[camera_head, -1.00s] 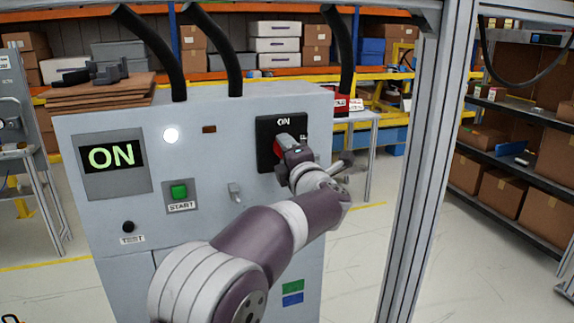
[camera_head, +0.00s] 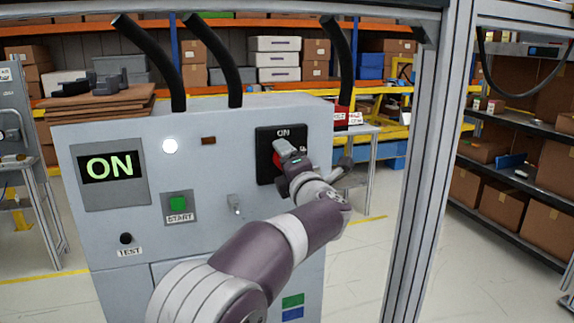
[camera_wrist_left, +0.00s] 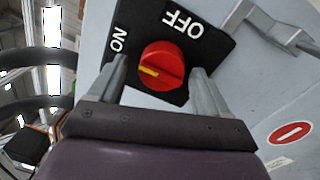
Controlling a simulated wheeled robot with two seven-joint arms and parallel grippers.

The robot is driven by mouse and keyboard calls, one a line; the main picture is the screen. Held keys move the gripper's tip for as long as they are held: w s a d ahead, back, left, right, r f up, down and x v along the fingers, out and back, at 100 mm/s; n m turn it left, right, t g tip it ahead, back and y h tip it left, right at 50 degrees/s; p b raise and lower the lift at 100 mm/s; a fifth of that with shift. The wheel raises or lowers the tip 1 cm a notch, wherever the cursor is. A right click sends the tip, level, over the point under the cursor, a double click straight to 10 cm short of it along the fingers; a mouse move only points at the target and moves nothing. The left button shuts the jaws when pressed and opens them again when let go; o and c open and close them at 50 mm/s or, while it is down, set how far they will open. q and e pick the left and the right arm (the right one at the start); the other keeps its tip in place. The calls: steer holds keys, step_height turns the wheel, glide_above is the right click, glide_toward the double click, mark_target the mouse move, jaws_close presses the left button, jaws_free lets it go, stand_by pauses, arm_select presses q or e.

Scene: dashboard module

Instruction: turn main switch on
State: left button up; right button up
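The main switch is a red round knob (camera_wrist_left: 162,65) with a yellow mark on a black plate (camera_wrist_left: 215,52) labelled ON and OFF. In the left wrist view the yellow mark points left, toward the ON side. In the head view, part of the red knob (camera_head: 278,160) shows on the black plate (camera_head: 265,145), partly hidden by my gripper. My left gripper (camera_wrist_left: 160,85) is open, with one finger on each side of the knob and visible gaps between. It also shows in the head view (camera_head: 287,152). My right gripper is not in view.
A metal frame post (camera_head: 425,170) stands right of my arm.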

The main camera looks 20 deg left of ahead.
arm_select(q)
steer(key=r+b+v, duration=0.1)
steer(key=b+v, duration=0.1)
steer(key=v, duration=1)
steer(key=shift+s+d+f, duration=0.2)
steer(key=shift+s+f, duration=0.1)
steer(key=shift+f, duration=0.2)
